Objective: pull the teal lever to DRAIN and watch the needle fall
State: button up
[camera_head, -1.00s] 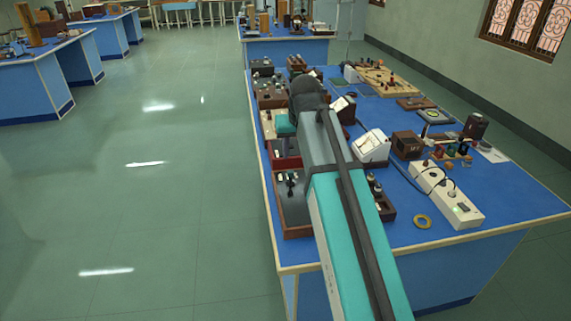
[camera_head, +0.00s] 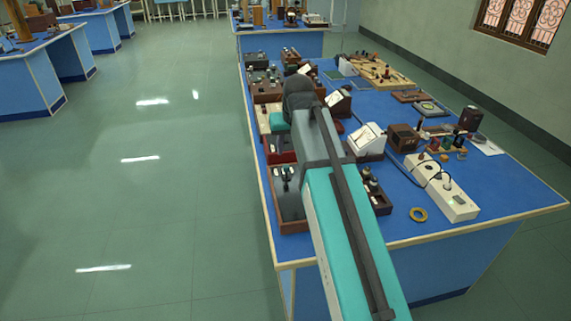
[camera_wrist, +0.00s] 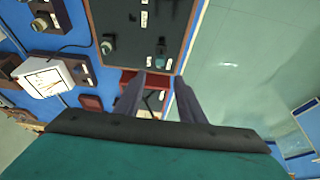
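A dark panel in a wooden frame (camera_wrist: 124,40) lies ahead of my fingers in the wrist view, with several white labels and small knobs. A small dark teal piece (camera_wrist: 161,47) on it may be the lever; its setting is too small to read. My gripper (camera_wrist: 159,80) has two dark fingers spread apart with nothing between them, short of the panel in the picture. A white meter (camera_wrist: 42,82) stands left of the panel; it also shows in the head view (camera_head: 368,138). Its needle cannot be read. My arm hides my gripper in the head view.
The blue bench (camera_head: 470,228) carries several instrument boxes along its left edge. Open floor (camera_head: 150,220) lies left of the bench.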

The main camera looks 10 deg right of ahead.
aim_at(286, 166)
jog(key=shift+p+x, duration=0.85)
jog(key=shift+x, duration=4.65)
grip_shut()
